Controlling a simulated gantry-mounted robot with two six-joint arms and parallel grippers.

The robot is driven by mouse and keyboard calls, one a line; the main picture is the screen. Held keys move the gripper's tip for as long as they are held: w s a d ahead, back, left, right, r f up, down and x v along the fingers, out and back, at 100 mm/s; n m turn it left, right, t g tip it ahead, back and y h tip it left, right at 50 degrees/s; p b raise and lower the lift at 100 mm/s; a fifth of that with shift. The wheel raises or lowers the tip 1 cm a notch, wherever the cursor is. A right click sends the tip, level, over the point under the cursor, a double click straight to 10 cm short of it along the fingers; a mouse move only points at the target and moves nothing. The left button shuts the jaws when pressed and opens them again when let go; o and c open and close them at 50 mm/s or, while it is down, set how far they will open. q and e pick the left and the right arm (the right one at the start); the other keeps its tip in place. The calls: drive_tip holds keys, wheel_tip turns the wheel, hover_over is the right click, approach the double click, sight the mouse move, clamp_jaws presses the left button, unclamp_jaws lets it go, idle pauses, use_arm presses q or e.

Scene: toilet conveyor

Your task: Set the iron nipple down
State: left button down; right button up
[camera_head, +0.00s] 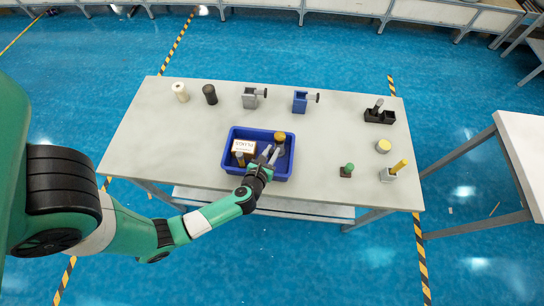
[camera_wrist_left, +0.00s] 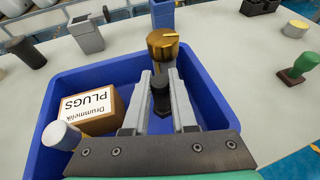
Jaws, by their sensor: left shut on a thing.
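The iron nipple (camera_wrist_left: 160,97) is a short dark cylinder between the two fingers of my left gripper (camera_wrist_left: 160,78) in the left wrist view. The gripper is shut on it, over the inside of the blue bin (camera_wrist_left: 218,108). In the head view my left gripper (camera_head: 270,153) reaches into the blue bin (camera_head: 232,137) from the front. The nipple is too small to make out there. I cannot tell whether it touches the bin floor. My right gripper is not in view.
The bin holds a PLUGS box (camera_wrist_left: 88,108), a brass-coloured round piece (camera_wrist_left: 163,46) just beyond the fingertips, and a white-ended piece (camera_wrist_left: 62,137). Grey (camera_head: 250,100) and blue (camera_head: 300,103) holders stand behind it. A green-handled stamp (camera_head: 348,169) stands right; the table's front left is clear.

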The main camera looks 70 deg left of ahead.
use_arm(q)
drive_tip(key=shift+w+a+f+b, duration=0.1)
drive_tip(key=shift+f+b, duration=0.4)
drive_tip(key=shift+f, duration=0.4)
drive_tip(key=shift+w+a+f+b, duration=0.1)
drive_tip(key=shift+f+b, duration=0.4)
drive_tip(key=shift+f, duration=0.4)
drive_tip(key=shift+f, duration=0.2)
drive_tip(key=c, duration=0.7)
unclamp_jaws()
drive_tip(key=shift+r, duration=0.15)
drive_tip(key=shift+s+d+r, duration=0.15)
drive_tip(key=shift+d+r, duration=0.05)
drive_tip(key=shift+p+v, duration=0.95)
drive_tip(key=shift+v, duration=4.8)
